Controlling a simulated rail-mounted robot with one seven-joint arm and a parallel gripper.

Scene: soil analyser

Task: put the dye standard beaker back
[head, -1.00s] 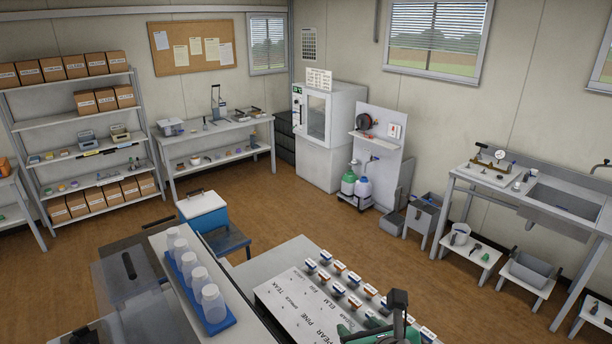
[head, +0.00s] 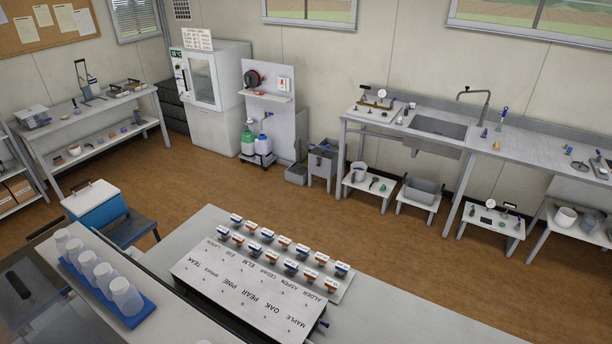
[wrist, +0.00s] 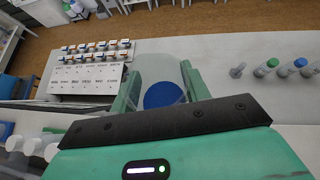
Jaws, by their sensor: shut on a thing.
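In the wrist view my gripper (wrist: 159,72) is shut on a clear beaker (wrist: 163,95) with a round blue area, its dye, showing inside. The two green fingers stand on either side of the beaker, over the pale bench top. The lower part of the beaker is hidden by my gripper body. Neither my gripper nor the beaker shows in the head view. I cannot tell the beaker's height above the bench.
A white panel with tree names (head: 245,290) and rows of small labelled valves stands on the bench (head: 400,318). Several white bottles sit in a blue tray (head: 92,284) at left. Capped bottles (wrist: 300,63) stand at right in the wrist view. Bench between is clear.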

